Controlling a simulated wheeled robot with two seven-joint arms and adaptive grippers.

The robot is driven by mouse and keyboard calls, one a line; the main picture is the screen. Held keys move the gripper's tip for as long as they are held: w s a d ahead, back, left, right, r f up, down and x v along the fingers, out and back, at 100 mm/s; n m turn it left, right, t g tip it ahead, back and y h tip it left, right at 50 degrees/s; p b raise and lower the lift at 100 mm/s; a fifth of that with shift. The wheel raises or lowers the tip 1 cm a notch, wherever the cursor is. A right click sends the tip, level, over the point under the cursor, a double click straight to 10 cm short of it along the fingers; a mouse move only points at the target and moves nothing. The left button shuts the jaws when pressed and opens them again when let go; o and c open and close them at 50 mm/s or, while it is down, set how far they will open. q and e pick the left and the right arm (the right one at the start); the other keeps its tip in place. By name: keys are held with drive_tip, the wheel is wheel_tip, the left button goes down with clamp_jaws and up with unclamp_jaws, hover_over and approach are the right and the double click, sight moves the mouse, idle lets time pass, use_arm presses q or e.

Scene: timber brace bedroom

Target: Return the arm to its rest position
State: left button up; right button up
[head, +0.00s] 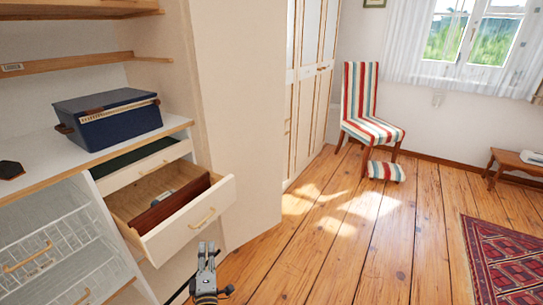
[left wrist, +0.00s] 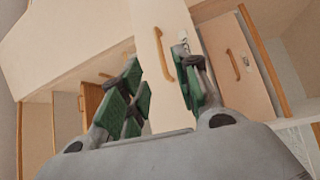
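My left gripper (head: 207,248) is in the lower middle of the head view, pointing away from me. It is in front of and below the open drawer (head: 192,222), near its right end, and looks apart from it. In the left wrist view my left gripper (left wrist: 160,62) has its green-padded fingers spread, with nothing between them. A pale drawer front with a curved wooden handle (left wrist: 164,52) shows beyond the fingers. My right gripper is in neither view.
The drawer sticks out from the cabinet and holds a dark red-brown item (head: 170,205). A blue box (head: 107,118) stands on the shelf above. A striped chair (head: 366,105) stands at the back. The wooden floor (head: 350,240) to the right is largely clear, with a red rug (head: 505,260).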

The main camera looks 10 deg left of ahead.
use_arm(q)
drive_tip(key=s+d+f+m+g+h, duration=0.3)
drive_tip(key=d+f+m+g+h, duration=0.3)
drive_tip(key=d+f+m+h, duration=0.7)
drive_tip(key=s+a+f+m+g+y, duration=0.1)
drive_tip(key=s+f+m+g+y, duration=0.1)
drive_tip(key=s+f+m+g, duration=0.3)
drive_tip(key=s+a+f+m+g+y+p, duration=0.1)
drive_tip(key=s+f+m+g+y, duration=0.2)
drive_tip(key=s+f, duration=0.7)
drive_tip(key=s+m+g, duration=0.2)
drive_tip(key=s, duration=0.1)
drive_tip(key=shift+s+a+f+g, duration=0.25)
drive_tip(key=shift+g, duration=0.05)
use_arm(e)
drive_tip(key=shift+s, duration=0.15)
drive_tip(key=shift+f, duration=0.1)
